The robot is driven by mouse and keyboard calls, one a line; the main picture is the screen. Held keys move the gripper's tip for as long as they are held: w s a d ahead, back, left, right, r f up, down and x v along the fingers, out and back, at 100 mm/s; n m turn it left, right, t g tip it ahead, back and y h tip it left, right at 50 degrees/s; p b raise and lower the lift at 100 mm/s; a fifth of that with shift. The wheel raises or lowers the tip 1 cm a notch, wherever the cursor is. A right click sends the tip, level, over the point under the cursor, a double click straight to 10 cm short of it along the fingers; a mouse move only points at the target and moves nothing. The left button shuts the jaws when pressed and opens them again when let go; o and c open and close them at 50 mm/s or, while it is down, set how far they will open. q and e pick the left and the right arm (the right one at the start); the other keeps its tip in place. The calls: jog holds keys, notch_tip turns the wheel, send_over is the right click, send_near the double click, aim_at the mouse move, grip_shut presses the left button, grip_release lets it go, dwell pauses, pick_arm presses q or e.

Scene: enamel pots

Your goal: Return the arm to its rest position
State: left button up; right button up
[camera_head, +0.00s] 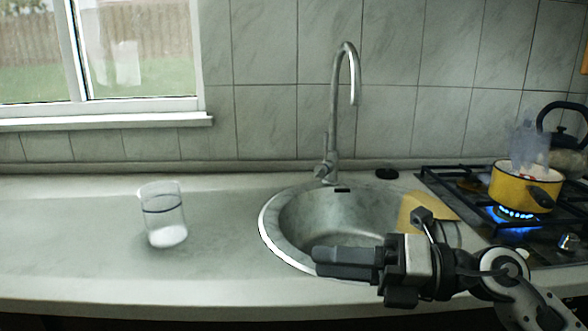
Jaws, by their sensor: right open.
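My right gripper (320,262) reaches in from the lower right, its fingers pointing left in front of the sink's front rim. Its jaws are open, with nothing seen between them. My right arm runs from the gripper down to the lower right corner. My left gripper is not in view. A yellow enamel pot (520,189) sits on the stove over a lit blue flame, apart from the gripper. Small reddish and pale bits show inside it, and a greyish translucent shape that I cannot identify rises above it.
A round metal sink (288,232) with a tall faucet (336,110) lies mid-counter; my gripper covers part of its front. A clear beaker (162,212) with white contents stands left. A dark kettle (570,142) stands behind the pot. The left counter is mostly free.

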jog(key=d+f+m+t+h+p, duration=0.1)
jog(key=d+f+m+t+h, duration=0.3)
jog(key=m, duration=0.6)
jog(key=f+m+t+h+p, duration=0.1)
jog(key=f+m+t+h, duration=0.1)
jog(key=m+t, duration=0.55)
jog(key=d+f+m+t+h+p, duration=0.1)
jog(key=d+f+m+t+h, duration=0.2)
jog(key=m, duration=0.8)
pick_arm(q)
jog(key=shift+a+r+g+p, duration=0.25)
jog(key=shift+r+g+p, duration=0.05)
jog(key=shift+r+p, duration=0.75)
pick_arm(e)
jog(key=s+f+m+g+h, duration=0.2)
jog(key=s+f+m, duration=0.3)
jog(key=f, duration=0.3)
jog(key=s+d+f+m+g+h, duration=0.1)
jog(key=s+f+m+g+h, duration=0.1)
jog(key=s+f+m+g, duration=0.3)
notch_tip(320, 180, down, 4)
jog(key=s, duration=0.3)
jog(key=shift+d+f+h, duration=0.2)
jog(key=shift+f+h, duration=0.05)
jog(key=shift+h, duration=0.15)
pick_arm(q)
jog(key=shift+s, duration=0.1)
pick_arm(e)
jog(key=shift+w, duration=0.1)
